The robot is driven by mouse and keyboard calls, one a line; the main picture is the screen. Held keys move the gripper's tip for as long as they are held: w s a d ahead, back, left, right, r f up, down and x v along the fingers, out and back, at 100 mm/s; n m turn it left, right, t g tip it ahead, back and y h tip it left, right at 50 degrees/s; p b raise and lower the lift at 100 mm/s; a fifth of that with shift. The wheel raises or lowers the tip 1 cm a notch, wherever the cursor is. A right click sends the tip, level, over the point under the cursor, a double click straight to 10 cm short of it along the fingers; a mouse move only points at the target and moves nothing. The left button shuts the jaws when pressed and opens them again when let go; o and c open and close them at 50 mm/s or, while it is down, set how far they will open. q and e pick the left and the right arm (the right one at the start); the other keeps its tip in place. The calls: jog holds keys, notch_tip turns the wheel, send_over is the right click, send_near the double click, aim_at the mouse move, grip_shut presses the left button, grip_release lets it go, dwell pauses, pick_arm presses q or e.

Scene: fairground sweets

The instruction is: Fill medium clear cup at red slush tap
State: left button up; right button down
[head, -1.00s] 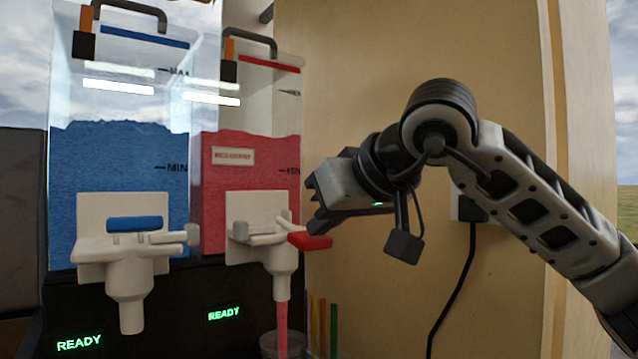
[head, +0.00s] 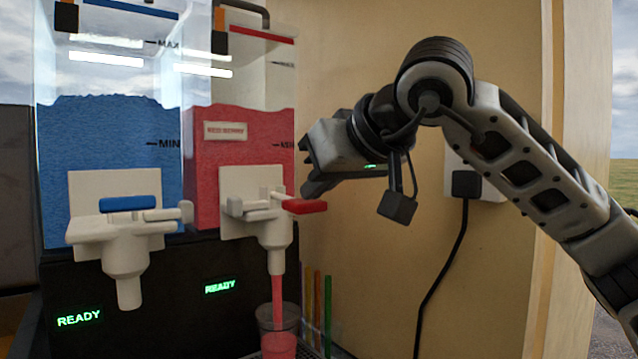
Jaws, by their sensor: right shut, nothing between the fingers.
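The red slush tap (head: 256,208) is a white fitting on the red tank, with a red lever (head: 304,207) sticking out to the right. A stream of red slush (head: 277,288) runs from its spout into a clear cup (head: 264,318). The cup stands under the spout at the bottom edge of the head view, with red slush (head: 279,346) low inside it; its base is cut off. My right gripper (head: 305,172) is shut and empty, just above the red lever; I cannot tell whether it touches it. My left gripper is not in view.
A blue slush tap (head: 124,235) with a blue lever stands to the left. Green READY signs (head: 80,318) glow on the black machine front. Several coloured straws (head: 318,305) stand right of the cup. A tan wall with a socket and black cable (head: 446,265) is behind my right arm.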

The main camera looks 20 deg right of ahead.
jog(key=s+d+r+p, duration=0.2)
jog(key=s+r+p, duration=0.1)
jog(key=s+r, duration=0.4)
notch_tip(320, 180, up, 4)
jog(key=shift+s+f+p, duration=0.15)
jog(key=shift+s+p, duration=0.05)
jog(key=shift+p, duration=0.1)
dwell(0.5)
